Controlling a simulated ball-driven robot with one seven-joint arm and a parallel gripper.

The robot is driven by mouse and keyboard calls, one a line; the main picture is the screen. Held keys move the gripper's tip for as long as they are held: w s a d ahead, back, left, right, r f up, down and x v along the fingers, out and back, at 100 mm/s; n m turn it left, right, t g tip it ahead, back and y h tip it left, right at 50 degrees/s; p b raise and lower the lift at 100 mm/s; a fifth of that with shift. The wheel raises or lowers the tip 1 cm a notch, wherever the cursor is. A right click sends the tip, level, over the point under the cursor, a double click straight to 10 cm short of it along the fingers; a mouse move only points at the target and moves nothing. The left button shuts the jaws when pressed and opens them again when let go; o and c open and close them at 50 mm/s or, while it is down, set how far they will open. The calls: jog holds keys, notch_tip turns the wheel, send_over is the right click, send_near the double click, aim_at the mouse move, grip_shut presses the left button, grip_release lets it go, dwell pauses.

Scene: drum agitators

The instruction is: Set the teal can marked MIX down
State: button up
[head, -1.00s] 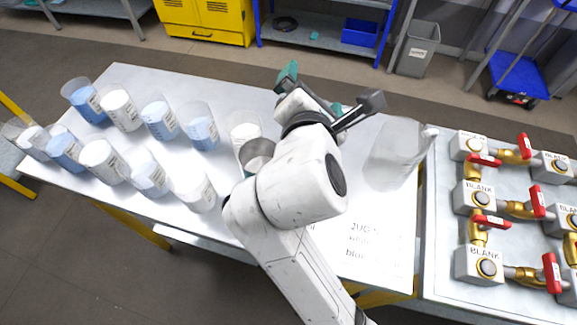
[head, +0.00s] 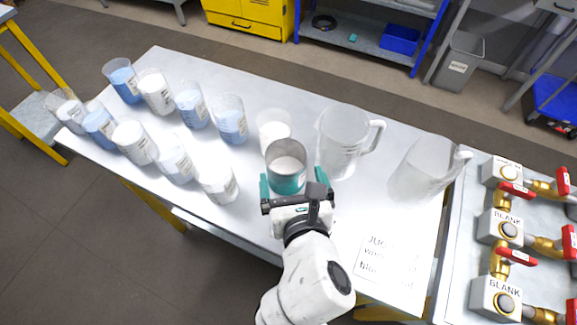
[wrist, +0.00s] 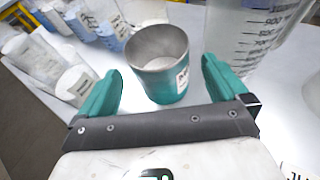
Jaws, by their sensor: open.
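The teal can (head: 286,180) stands upright on the white table, with a grey metal upper part and pale contents inside. In the wrist view the can (wrist: 163,82) shows a white label on its right side, only partly readable. My gripper (head: 297,190) is open at the near side of the can. In the wrist view its teal fingers (wrist: 163,88) are spread wide to the left and right of the can, with a gap on each side, and nothing is held.
A clear jug (head: 343,145) stands close to the right of the can, and another jug (head: 420,172) is farther right. A beaker of white (head: 273,130) is just behind the can. Several blue and white beakers fill the left. A printed sheet (head: 388,262) lies at front right.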

aim_at(283, 148)
jog(key=shift+f+x, duration=0.1)
jog(key=shift+x, duration=1.7)
jog(key=shift+f+x, duration=0.15)
jog(key=shift+x, duration=1.6)
jog(key=shift+s+a, duration=0.1)
jog(key=c, duration=1)
jog(key=shift+o, duration=0.2)
jog(key=shift+r, duration=0.2)
